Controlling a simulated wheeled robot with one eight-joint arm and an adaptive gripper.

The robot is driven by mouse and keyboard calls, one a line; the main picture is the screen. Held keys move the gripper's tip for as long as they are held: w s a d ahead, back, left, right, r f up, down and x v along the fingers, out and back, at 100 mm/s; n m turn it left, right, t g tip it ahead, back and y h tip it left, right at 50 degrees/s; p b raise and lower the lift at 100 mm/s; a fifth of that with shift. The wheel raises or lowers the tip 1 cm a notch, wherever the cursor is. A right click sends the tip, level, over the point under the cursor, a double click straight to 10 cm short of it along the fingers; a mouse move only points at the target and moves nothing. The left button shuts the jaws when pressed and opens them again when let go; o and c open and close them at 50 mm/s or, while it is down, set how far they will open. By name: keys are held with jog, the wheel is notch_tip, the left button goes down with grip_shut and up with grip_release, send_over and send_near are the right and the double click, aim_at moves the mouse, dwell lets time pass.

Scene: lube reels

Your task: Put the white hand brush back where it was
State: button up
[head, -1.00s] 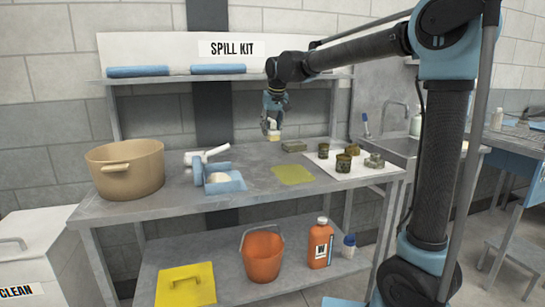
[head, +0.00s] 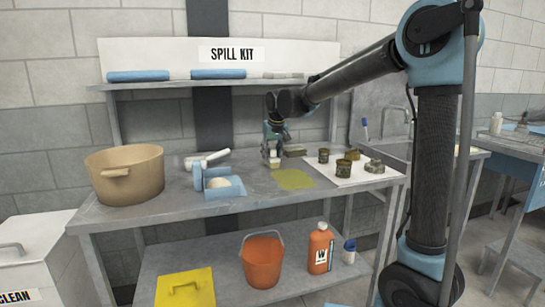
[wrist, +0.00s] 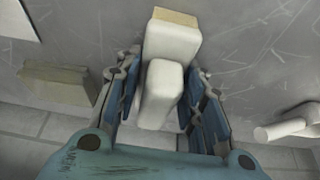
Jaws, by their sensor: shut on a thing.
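The white hand brush (head: 275,161) is in my gripper (head: 272,150), low over the back middle of the steel bench (head: 165,205). In the wrist view the brush (wrist: 172,45) shows as a white block with a tan end, between the two fingers of my gripper (wrist: 165,95). The fingers are shut on its narrower white part. I cannot tell whether the brush touches the bench top.
A grey-green block (head: 294,151) lies close to the brush. A blue dustpan (head: 226,189) and a white handled item (head: 207,159) lie left, near a tan pot (head: 125,172). A yellow-green patch (head: 292,179) lies in front; several tins stand on a white mat (head: 345,176).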

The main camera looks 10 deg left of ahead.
jog(key=o, duration=0.9)
jog(key=shift+f, duration=0.1)
jog(key=shift+o, duration=0.2)
jog(key=v, duration=1.2)
jog(key=shift+s, duration=0.15)
